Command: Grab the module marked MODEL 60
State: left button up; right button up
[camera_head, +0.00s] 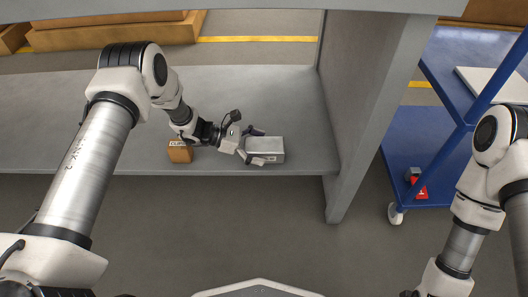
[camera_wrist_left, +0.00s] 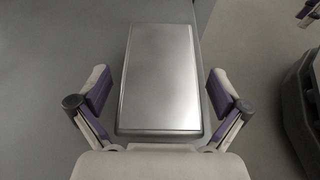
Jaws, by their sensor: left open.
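A grey metal box-shaped module (camera_head: 265,150) sits on the grey shelf (camera_head: 280,100), near its front edge. A mark on its front face is too small to read. My left gripper (camera_head: 255,146) is at the module's left end, with its fingers spread. In the left wrist view, the module (camera_wrist_left: 160,75) lies between the two open fingers of the gripper (camera_wrist_left: 160,95), with a gap on each side. A brown box (camera_head: 179,152) with a dark label stands on the shelf to the left. My right arm shows at the right, but its gripper is out of view.
A grey upright panel (camera_head: 375,110) closes the shelf on the right. A blue cart (camera_head: 425,150) with a red object (camera_head: 419,187) stands beyond it. The shelf behind the module is clear.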

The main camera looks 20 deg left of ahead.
pick_arm(q)
jog(key=c, duration=1.6)
jog(key=shift+c, duration=0.2)
